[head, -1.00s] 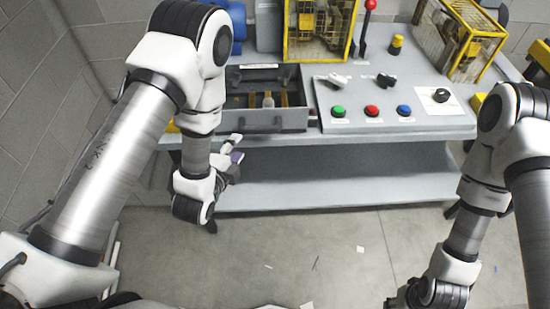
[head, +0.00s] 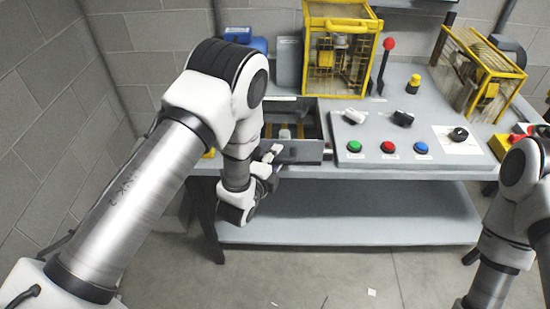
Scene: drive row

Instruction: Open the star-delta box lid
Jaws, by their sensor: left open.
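A grey box (head: 308,151) with an open top is set into the left part of the bench; yellow strips and a small pale part show inside. I cannot tell for sure whether it is the star-delta box. A grey upright panel (head: 288,62) stands behind it; I cannot tell whether that is a lid. My left gripper (head: 272,158) is open and empty at the box's front left corner; whether it touches is unclear. My left arm hides the box's left side.
The bench carries a sloped panel with green (head: 355,147), red (head: 388,147) and blue (head: 421,147) buttons and a rotary knob (head: 459,134). A red-knobbed lever (head: 384,68) and yellow cages (head: 338,50) stand behind. The floor before the bench is mostly clear.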

